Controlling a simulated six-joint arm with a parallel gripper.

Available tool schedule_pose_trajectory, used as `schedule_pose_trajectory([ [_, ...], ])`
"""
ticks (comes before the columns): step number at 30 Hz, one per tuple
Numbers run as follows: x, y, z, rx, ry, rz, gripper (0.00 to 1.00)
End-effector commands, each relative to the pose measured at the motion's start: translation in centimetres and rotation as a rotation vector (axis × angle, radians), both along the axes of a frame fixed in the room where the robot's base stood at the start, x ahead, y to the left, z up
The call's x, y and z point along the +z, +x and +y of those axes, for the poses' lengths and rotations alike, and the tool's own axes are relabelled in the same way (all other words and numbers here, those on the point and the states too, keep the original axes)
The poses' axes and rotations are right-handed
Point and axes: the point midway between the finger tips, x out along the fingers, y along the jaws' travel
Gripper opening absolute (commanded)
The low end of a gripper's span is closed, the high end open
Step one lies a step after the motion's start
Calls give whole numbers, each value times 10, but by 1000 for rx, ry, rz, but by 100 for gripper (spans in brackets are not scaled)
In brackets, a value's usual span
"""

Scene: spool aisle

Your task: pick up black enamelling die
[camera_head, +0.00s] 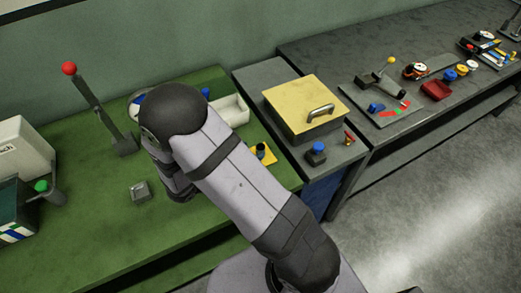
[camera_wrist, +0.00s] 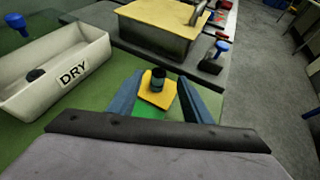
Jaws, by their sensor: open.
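A small dark cylinder, which looks like the black enamelling die (camera_wrist: 158,80), stands upright on a yellow plate (camera_wrist: 150,102) on the green bench. The die also shows in the head view (camera_head: 261,151), just right of my arm. My gripper (camera_wrist: 160,84) is open, with one blue finger on each side of the die in the wrist view. I cannot tell whether the fingers are level with it or still above it. In the head view my arm hides the gripper.
A white tray marked DRY (camera_wrist: 72,73) stands left of the die with a dark lump inside. A yellow-lidded box (camera_head: 306,107) stands behind to the right, with a blue-knobbed stamp (camera_head: 317,153) nearby. A red-knobbed lever (camera_head: 100,110) stands at left.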

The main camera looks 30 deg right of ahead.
Motion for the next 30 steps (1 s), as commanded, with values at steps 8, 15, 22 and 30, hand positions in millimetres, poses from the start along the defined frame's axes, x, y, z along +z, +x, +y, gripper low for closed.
schedule_pose_trajectory([
  [8, -8, 6, -16, -4, 2, 0, 45],
  [15, -11, 8, -20, -4, 3, -1, 45],
  [22, -22, 15, -38, -6, 2, 1, 45],
  [30, -34, 24, -57, -4, 3, -1, 45],
])
